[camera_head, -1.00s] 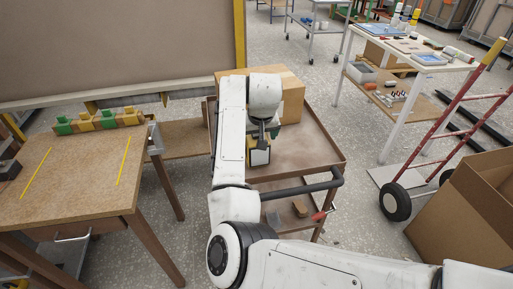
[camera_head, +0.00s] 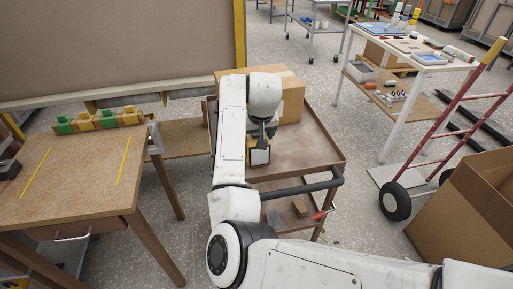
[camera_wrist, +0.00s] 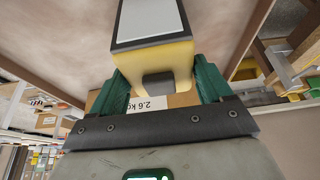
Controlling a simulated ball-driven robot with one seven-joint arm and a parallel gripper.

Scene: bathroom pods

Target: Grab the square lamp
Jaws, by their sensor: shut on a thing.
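The square lamp (camera_wrist: 152,62) is a yellow block with a dark-rimmed pale panel. In the wrist view it sits between the green fingers of my gripper (camera_wrist: 157,88), which are shut on its sides. In the head view the lamp (camera_head: 259,156) is just below my gripper (camera_head: 262,138), over the brown cart's top (camera_head: 300,160). I cannot tell whether the lamp touches the cart. My gripper and arm hide part of it.
A cardboard box (camera_head: 291,97) stands at the cart's back. A wooden table (camera_head: 85,180) is on the left, with green and yellow blocks (camera_head: 100,119). A red hand truck (camera_head: 450,140) and a large open carton (camera_head: 475,205) are on the right. The cart's right part is bare.

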